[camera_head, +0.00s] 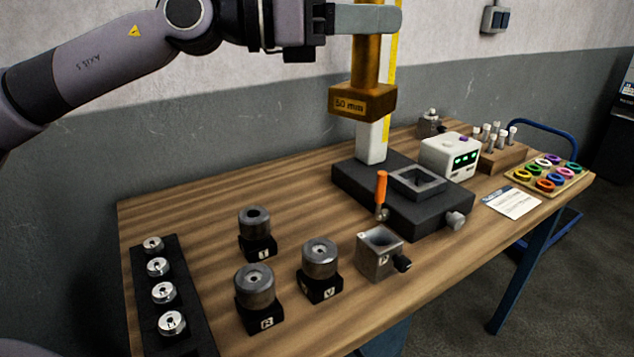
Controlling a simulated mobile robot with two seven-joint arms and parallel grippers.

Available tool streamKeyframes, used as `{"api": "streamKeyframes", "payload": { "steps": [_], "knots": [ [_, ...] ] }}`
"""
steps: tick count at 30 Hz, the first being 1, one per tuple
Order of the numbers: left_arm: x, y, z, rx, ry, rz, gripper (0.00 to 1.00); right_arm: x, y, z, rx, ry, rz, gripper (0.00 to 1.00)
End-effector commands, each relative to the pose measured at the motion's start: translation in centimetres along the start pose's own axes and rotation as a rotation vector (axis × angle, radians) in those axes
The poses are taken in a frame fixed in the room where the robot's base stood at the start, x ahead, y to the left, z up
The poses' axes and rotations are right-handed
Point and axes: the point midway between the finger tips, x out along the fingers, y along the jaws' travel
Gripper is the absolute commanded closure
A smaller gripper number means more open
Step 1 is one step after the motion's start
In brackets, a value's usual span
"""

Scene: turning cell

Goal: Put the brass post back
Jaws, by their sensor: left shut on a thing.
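The brass post (366,68) is upright, with a square block at its lower end marked "50 mm". My left gripper (362,18) is shut on the post near its top, at the upper edge of the view. The block hangs in the air above the bench, in front of a white column (372,145) with a yellow strip. Below it lies a black fixture (350,178) with a raised square frame (418,182), an orange-handled lever (381,190) and a side knob (455,220). My right gripper is out of view.
A rack (174,280) of metal discs is at left. A white display box (449,156) and ring tray (548,174) are at right.

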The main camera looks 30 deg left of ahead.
Motion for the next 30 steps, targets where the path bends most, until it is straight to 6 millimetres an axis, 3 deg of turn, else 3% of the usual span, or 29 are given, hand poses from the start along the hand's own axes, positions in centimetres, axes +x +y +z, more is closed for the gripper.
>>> {"api": "streamKeyframes", "payload": {
  "steps": [1,8,30],
  "knots": [
    [-0.1,0.2,0.9,0.008,-0.017,0.013,1.00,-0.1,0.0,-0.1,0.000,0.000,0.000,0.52],
    [0.2,1.0,0.8,0.009,-0.017,0.047,1.00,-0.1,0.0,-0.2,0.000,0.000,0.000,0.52],
    [0.9,4.6,-0.6,0.003,-0.011,0.196,1.00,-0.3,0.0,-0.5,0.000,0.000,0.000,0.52]
  ]
}}
